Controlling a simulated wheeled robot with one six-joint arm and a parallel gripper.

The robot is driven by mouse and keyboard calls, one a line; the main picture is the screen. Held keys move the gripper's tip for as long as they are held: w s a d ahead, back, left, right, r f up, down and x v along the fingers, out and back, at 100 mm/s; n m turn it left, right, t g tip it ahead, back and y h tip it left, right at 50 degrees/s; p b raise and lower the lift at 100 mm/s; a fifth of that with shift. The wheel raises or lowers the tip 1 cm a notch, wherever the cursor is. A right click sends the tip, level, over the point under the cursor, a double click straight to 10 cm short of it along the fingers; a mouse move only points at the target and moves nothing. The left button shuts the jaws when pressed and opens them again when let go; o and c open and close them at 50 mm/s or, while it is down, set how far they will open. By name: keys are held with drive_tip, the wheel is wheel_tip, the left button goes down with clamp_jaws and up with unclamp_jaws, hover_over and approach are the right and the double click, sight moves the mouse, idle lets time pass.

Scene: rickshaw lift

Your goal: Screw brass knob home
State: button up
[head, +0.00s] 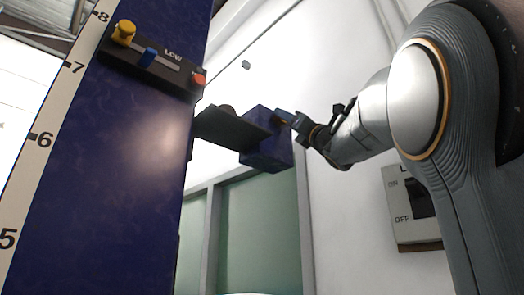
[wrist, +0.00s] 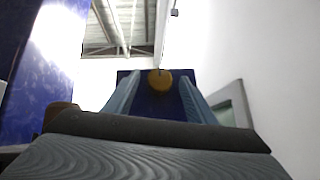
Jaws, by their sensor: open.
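The brass knob (wrist: 160,80) is a round, dull gold knob on the face of a dark blue block (wrist: 160,105). In the head view the blue block (head: 265,150) sits at the end of a dark bracket beside the column, with a small bit of brass (head: 283,122) at its right side. My gripper (head: 289,119) is right at that side of the block. In the wrist view my gripper's two blue-grey fingers are open, one on each side of the knob, with gaps visible. The knob's shaft is hidden, so I cannot tell how far in it is.
A tall blue column (head: 110,170) with a number scale stands at the left. An ON/OFF switch (head: 424,197) is on the white wall.

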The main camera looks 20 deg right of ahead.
drive_tip(key=shift+w+r, duration=0.15)
drive_tip(key=shift+r, duration=0.05)
drive_tip(key=c, duration=1.1)
drive_tip(key=shift+o, duration=0.2)
drive_tip(key=shift+a+m+h+b, duration=0.15)
drive_tip(key=shift+m+h+b, duration=0.15)
drive_tip(key=shift+m+h, duration=0.15)
drive_tip(key=shift+s+a+r+m+g+h+p, duration=0.15)
drive_tip(key=shift+r+m+g+h+p, duration=0.55)
drive_tip(key=shift+m+g+h, duration=2.35)
drive_tip(key=shift+s+a+r+m+g+h+p, duration=0.2)
drive_tip(key=shift+m+g+h+p, duration=0.8)
drive_tip(key=shift+m, duration=4.2)
drive_tip(key=shift+w+a+r+m+g+h+p, duration=0.1)
drive_tip(key=shift+a+r+m+g+h+p, duration=0.3)
drive_tip(key=shift+m+g+h+p, duration=2.4)
drive_tip(key=shift+s+d+m+t+y+b, duration=0.15)
drive_tip(key=shift+m+t+y+b, duration=0.6)
drive_tip(key=shift+m+y+b, duration=0.85)
